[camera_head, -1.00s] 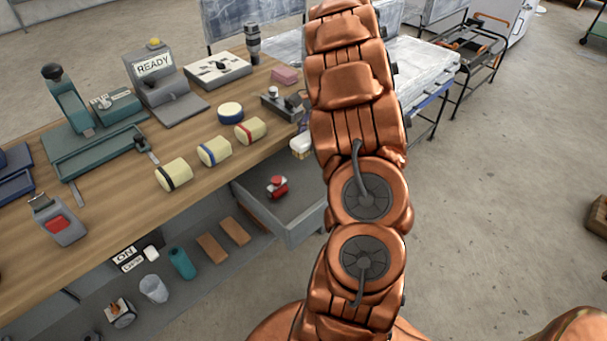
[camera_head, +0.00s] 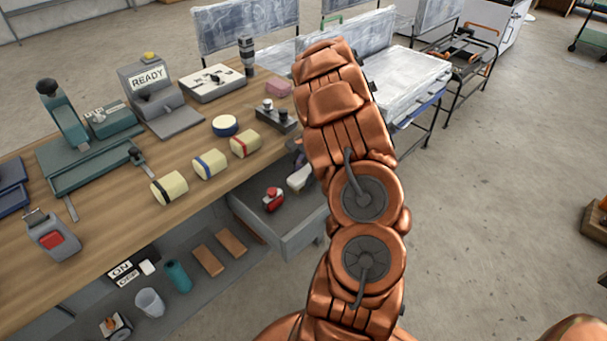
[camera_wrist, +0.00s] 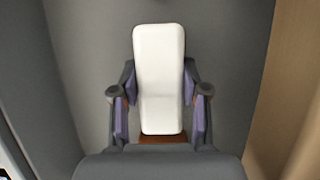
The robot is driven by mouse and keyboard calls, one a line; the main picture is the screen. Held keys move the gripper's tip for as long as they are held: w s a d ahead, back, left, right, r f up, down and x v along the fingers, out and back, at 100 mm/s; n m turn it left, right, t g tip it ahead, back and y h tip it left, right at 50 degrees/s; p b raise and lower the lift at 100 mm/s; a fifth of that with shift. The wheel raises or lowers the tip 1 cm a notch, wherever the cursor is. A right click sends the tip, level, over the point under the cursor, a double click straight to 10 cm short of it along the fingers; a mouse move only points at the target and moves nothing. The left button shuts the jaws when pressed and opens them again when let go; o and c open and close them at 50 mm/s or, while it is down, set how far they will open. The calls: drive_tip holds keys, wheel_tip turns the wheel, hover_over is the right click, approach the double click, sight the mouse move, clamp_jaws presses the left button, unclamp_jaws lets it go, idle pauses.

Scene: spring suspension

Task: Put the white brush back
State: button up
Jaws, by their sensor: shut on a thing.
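The white brush (camera_wrist: 158,75) is held between the purple-padded fingers of my gripper (camera_wrist: 158,112) in the wrist view. Its pale long face points toward the camera, and a brown strip shows at its lower end. In the head view the white brush (camera_head: 299,178) hangs at the open grey drawer (camera_head: 290,238) under the bench, right of a red object. My gripper (camera_head: 298,158) is mostly hidden behind my arm there. Whether the brush touches the drawer floor cannot be told.
A red and white object (camera_head: 272,200) lies in the drawer. The wooden bench (camera_head: 130,215) holds several cream rollers, a READY stand (camera_head: 150,85) and tools. A lower shelf has a grey cup (camera_head: 149,302) and brown blocks. Drawer walls stand close around my gripper.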

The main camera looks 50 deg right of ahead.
drive_tip(key=o, duration=1)
drive_tip(key=v, duration=1.2)
drive_tip(key=s+a+r+n+g+h, duration=0.1)
drive_tip(key=s+a+r+n, duration=0.15)
drive_tip(key=a, duration=0.55)
drive_tip(key=s+a+r+n, duration=0.2)
drive_tip(key=a+n, duration=0.1)
drive_tip(key=a, duration=0.5)
drive_tip(key=s+a+r+n+g+h, duration=0.1)
drive_tip(key=s+a+r+n, duration=0.15)
drive_tip(key=a, duration=0.55)
drive_tip(key=s+a+f+n, duration=0.1)
drive_tip(key=s+a+n, duration=0.2)
drive_tip(key=s+a, duration=0.1)
drive_tip(key=s+a+f+n+h, duration=0.1)
drive_tip(key=s+a+n, duration=0.2)
drive_tip(key=s, duration=0.4)
drive_tip(key=s+a+f+n+h, duration=0.1)
drive_tip(key=s+a+n, duration=0.3)
drive_tip(key=s+a, duration=0.2)
drive_tip(key=shift+f+g, duration=0.1)
drive_tip(key=shift+g, duration=0.2)
